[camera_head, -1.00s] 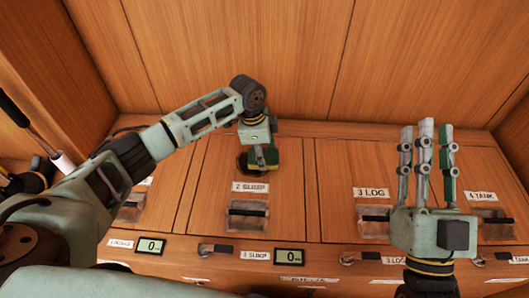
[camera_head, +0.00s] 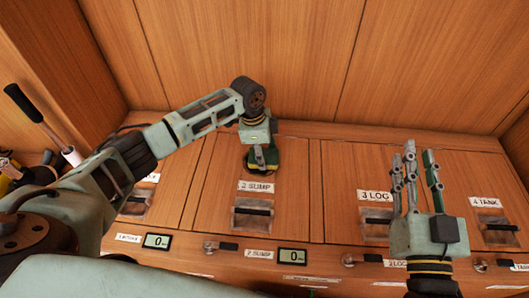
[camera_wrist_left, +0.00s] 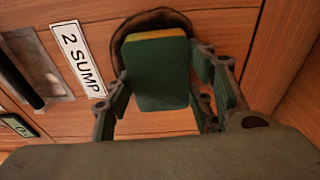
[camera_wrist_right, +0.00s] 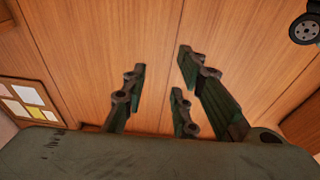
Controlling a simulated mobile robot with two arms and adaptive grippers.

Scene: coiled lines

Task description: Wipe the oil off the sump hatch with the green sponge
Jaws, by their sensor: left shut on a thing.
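My left gripper (camera_head: 262,148) is shut on the green sponge (camera_head: 264,160), which has a yellow edge. They are over the upper part of the hatch labelled 2 SUMP (camera_head: 232,158). In the left wrist view the sponge (camera_wrist_left: 157,78) sits between the fingers and covers part of a dark, brown-rimmed oil patch (camera_wrist_left: 150,18). Whether the sponge touches the wood is hard to tell. My right gripper (camera_head: 420,175) is raised at the right with its fingers apart and nothing between them; its fingers also show empty in the right wrist view (camera_wrist_right: 155,95).
The sump hatch has a recessed handle (camera_head: 252,217) below its label. Neighbouring hatches include 3 LOG (camera_head: 340,190) and 4 TANK (camera_head: 478,165). A wooden wall (camera_head: 300,60) rises behind. Small displays (camera_head: 293,256) and latches line the front. A dark-handled tool (camera_head: 25,102) stands at left.

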